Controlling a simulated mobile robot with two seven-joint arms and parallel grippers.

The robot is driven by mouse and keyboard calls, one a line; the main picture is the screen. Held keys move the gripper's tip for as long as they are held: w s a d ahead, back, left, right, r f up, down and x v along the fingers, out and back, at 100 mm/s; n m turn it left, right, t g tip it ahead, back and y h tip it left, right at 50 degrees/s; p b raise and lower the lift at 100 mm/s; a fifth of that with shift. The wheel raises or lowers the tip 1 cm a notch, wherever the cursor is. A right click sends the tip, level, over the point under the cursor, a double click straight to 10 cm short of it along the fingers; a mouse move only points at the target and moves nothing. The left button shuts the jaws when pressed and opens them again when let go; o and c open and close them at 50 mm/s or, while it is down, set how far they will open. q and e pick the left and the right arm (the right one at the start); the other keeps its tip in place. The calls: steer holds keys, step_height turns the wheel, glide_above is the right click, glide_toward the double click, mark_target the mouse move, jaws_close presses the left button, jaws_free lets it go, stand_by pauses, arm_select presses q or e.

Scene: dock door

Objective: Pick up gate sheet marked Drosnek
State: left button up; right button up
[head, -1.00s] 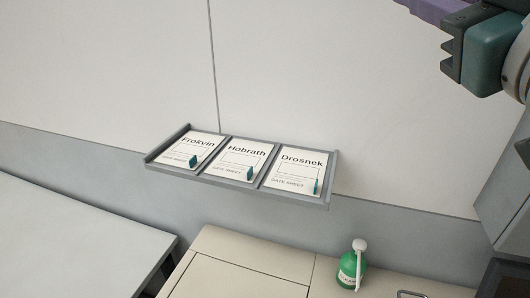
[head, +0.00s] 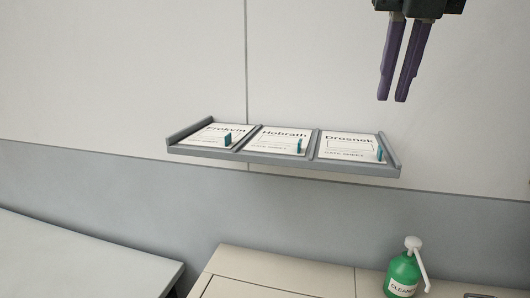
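The gate sheet marked Drosnek (head: 346,146) lies in the right compartment of a grey wall tray (head: 270,157). It is white with a small teal tab (head: 380,155) standing at its lower right. The Hobrath sheet (head: 277,139) lies in the middle compartment and the Frokvin sheet (head: 216,135) in the left one, each with a teal tab. My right gripper (head: 393,98) points down, above and slightly right of the Drosnek sheet in the picture. Its two purple fingers are slightly apart with nothing visible between them. My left gripper is not in view.
A green cleaner bottle (head: 403,274) with a white pump stands on a beige cabinet (head: 285,284) at the lower right. A pale grey table surface (head: 75,265) is at the lower left. The wall behind the tray is bare.

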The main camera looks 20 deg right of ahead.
mark_target(380, 146)
steer(key=x, duration=0.1)
steer(key=p+x, duration=0.2)
steer(key=x, duration=0.1)
steer(key=shift+d, duration=0.35)
steer(key=p+x, duration=0.2)
steer(key=p, duration=0.1)
steer(key=shift+w+f, duration=0.2)
steer(key=shift+f, duration=0.05)
steer(key=shift+p+x, duration=0.4)
steer(key=shift+x, duration=0.8)
steer(key=shift+f, duration=0.25)
jaws_close()
steer(key=shift+r, duration=0.1)
